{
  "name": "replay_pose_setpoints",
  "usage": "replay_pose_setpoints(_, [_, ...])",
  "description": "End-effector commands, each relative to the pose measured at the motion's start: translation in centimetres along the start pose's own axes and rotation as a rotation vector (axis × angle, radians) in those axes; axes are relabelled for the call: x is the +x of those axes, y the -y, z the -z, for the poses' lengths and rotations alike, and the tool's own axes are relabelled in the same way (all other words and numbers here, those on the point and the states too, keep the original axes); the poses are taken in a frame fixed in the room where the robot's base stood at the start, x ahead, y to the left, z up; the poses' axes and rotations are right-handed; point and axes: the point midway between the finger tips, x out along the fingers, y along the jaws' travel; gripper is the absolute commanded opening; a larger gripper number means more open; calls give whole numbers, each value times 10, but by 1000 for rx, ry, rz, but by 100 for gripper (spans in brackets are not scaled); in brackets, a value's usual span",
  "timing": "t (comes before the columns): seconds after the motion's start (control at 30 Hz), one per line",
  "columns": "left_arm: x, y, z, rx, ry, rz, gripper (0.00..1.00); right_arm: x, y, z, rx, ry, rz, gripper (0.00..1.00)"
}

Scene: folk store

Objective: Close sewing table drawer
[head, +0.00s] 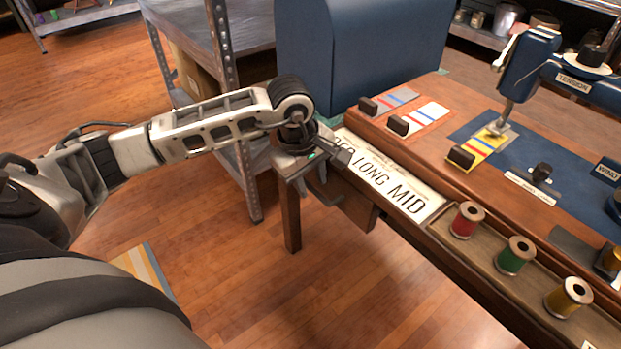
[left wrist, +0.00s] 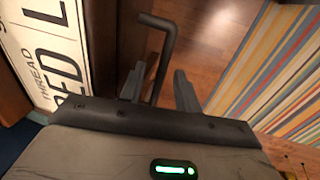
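The wooden sewing table (head: 440,105) fills the right of the head view. Its drawer (head: 350,207) shows as a brown wooden front under the near left corner, partly hidden by my gripper; I cannot tell how far out it stands. My left gripper (head: 340,168) is at that corner, beside the white label strip (head: 395,185). In the left wrist view its two fingers (left wrist: 158,78) are apart. A dark bent handle (left wrist: 165,42) shows between them, with a gap on the right; I cannot tell whether they touch it. My right gripper is out of view.
Red (head: 466,221), green (head: 515,255) and yellow (head: 568,298) thread spools stand in a tray along the table edge. A metal shelf (head: 220,60) and a blue cabinet (head: 355,45) stand behind. A striped rug (left wrist: 275,70) lies on the wooden floor, which is clear left of the table.

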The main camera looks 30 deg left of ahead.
Motion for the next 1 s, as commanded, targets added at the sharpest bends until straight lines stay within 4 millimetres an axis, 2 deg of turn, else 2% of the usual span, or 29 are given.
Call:
replay_pose_setpoints(0.13, [-5,-1,0,1,0,-2,33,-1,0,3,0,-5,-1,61])
replay_pose_setpoints(0.27, [-22,-1,1,1,-3,-3,33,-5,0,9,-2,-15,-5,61])
replay_pose_setpoints(0.43, [-62,-1,1,2,-4,-5,33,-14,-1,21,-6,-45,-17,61])
replay_pose_setpoints(0.7, [-124,-1,1,0,-3,-4,33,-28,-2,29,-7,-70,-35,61])
replay_pose_setpoints(0.83, [-145,-1,0,0,-2,-3,33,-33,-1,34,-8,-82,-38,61])
replay_pose_setpoints(1.0, [-158,0,0,0,-1,-1,33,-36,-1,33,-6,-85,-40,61])
